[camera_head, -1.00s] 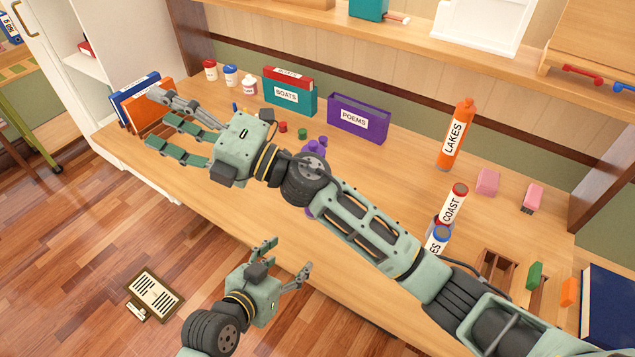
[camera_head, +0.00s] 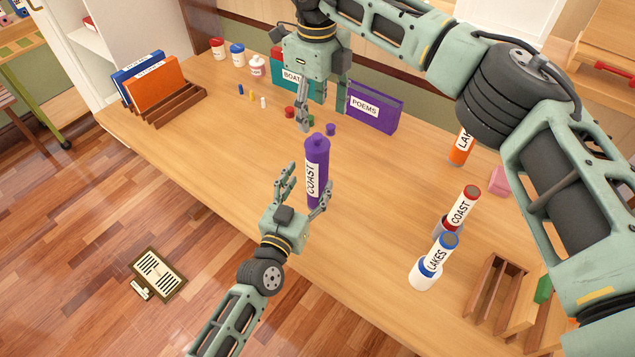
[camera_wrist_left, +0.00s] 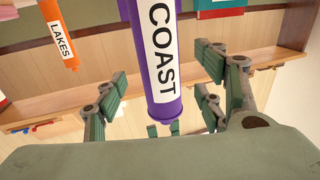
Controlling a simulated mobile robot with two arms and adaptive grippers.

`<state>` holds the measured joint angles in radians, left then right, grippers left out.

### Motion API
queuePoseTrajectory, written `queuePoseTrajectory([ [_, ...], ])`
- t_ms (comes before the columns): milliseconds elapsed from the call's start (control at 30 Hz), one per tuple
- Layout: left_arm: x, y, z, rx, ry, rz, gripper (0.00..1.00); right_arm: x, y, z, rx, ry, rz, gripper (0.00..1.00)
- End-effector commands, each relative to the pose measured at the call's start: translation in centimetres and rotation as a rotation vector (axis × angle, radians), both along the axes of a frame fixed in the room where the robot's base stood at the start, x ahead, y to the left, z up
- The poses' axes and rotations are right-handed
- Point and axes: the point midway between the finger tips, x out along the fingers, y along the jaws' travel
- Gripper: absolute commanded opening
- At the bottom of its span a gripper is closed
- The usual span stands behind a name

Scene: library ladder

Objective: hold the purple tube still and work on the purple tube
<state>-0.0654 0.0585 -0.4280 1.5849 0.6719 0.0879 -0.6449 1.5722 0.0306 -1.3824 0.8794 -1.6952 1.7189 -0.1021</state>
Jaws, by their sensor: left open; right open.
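The purple tube (camera_head: 317,160), labelled COAST, stands upright near the desk's front edge, with a knob-like purple top. My left gripper (camera_head: 306,182) is open, with its fingers on either side of the tube's lower part. In the left wrist view the purple tube (camera_wrist_left: 164,112) shows between the spread fingers (camera_wrist_left: 162,80), with gaps on both sides. My right gripper (camera_head: 323,112) is open and empty, pointing down behind and above the tube, in front of the teal BOATS box (camera_head: 291,77).
The purple POEMS box (camera_head: 372,108) and small coloured caps (camera_head: 330,129) lie behind the tube. An orange LAKES tube (camera_head: 461,148) is partly hidden by my right arm.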

Motion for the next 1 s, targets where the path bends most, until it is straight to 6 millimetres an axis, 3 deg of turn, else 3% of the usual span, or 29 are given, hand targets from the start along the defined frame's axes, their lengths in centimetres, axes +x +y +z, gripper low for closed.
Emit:
queuePoseTrajectory([
  [300, 4.2, -1.7, 0.1, -0.001, 0.000, -0.001, 0.63, 0.0, 0.1, -0.1, 0.003, 0.001, 0.001, 0.61],
  [700, 5.1, -2.1, 0.0, -0.001, 0.000, -0.001, 0.63, -0.1, 0.1, -0.1, 0.005, 0.001, 0.001, 0.61],
  [1000, 5.1, -2.0, 0.0, -0.001, 0.001, -0.001, 0.39, -0.1, 0.1, -0.1, 0.005, 0.001, 0.001, 0.61],
])
